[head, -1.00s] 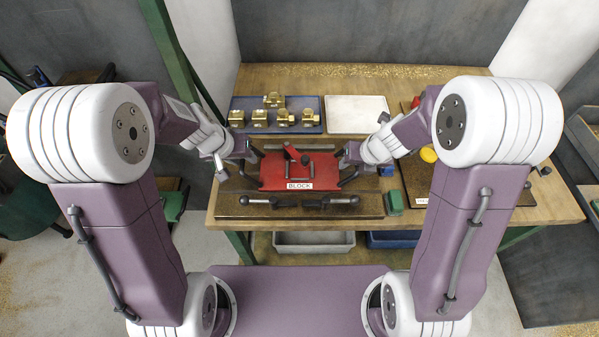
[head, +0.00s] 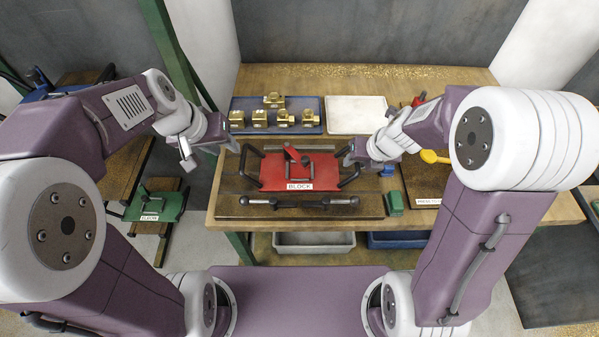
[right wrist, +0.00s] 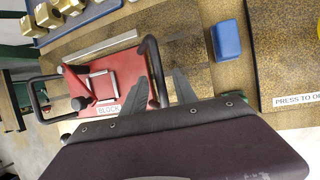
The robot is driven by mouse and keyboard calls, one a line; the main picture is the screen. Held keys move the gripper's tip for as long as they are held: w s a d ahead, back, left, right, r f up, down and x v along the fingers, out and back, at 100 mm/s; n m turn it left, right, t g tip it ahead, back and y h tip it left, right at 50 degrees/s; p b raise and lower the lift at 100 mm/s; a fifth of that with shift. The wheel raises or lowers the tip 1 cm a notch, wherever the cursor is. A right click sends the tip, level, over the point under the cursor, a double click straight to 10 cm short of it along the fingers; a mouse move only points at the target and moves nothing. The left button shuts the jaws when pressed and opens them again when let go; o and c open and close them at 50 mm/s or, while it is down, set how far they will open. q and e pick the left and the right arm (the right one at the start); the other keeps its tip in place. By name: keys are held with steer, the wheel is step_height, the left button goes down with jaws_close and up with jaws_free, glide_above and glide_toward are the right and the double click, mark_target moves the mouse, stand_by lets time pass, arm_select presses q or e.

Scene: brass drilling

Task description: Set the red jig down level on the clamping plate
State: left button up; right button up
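The red jig (head: 326,172), labelled BLOCK, lies level over the brown clamping plate (head: 300,213); its underside contact is hidden. It has a black handle at each end and also shows in the right wrist view (right wrist: 122,78). My left gripper (head: 235,146) is just left of the left handle (head: 246,162), apart from it, with its tips seeming spread. My right gripper (head: 350,157) is at the right handle. In the right wrist view its fingers (right wrist: 168,88) are spread, with the right handle (right wrist: 153,62) between them or close to the left finger.
Black clamp levers (head: 300,202) lie along the plate's front. A blue tray (head: 313,103) of brass blocks and an empty white tray (head: 357,114) stand behind. A green block (head: 395,202) and a blue block (right wrist: 227,40) are right of the plate. A green jig (head: 155,206) sits at far left.

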steer(key=v, duration=0.8)
steer(key=shift+r, duration=0.2)
steer(key=shift+s, duration=0.1)
